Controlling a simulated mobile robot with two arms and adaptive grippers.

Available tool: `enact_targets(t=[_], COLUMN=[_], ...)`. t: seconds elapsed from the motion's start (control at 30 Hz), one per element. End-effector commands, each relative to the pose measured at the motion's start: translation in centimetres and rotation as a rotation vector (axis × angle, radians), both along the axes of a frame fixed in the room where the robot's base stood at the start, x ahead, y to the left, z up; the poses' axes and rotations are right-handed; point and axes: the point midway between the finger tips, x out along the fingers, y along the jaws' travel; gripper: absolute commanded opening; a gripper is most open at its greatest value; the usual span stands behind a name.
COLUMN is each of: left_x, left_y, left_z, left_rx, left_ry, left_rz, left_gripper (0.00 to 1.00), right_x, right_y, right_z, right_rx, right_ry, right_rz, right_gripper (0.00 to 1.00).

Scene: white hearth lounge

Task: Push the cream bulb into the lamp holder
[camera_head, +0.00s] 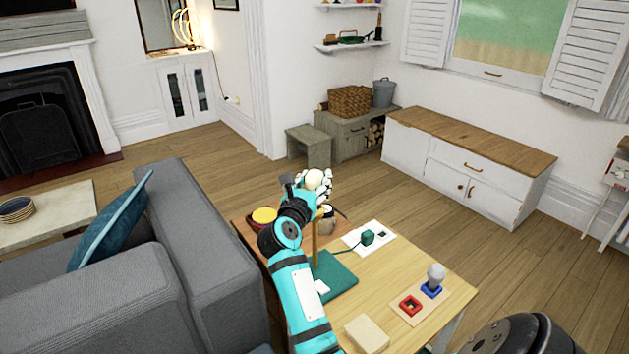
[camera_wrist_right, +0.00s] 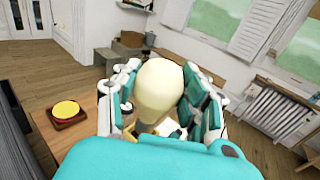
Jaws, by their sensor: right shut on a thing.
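My right gripper (camera_head: 320,184) is shut on the cream bulb (camera_head: 313,176) above the wooden table. In the right wrist view the bulb (camera_wrist_right: 160,84) sits between the white-and-teal fingers, round end up, and its lower end is hidden. A brass-coloured post (camera_head: 316,244) rises from a teal base (camera_head: 337,278) to just below the gripper. It looks like the lamp stand. The holder at its top is hidden by the hand, so I cannot tell whether the bulb touches it. My left gripper is not in view.
A sofa (camera_head: 205,240) stands left.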

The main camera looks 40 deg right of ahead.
Motion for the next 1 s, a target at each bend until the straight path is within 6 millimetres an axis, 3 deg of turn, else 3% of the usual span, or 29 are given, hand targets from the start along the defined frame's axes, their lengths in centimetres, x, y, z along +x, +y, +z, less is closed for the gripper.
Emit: enact_targets(t=[1.0], left_x=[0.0], left_y=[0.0], left_z=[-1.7], left_rx=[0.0], left_ry=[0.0], left_rz=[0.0], left_gripper=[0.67], right_x=[0.0], right_y=[0.0], right_z=[-2.1], right_rx=[0.0], right_ry=[0.001], right_rz=[0.0], right_gripper=[0.11])
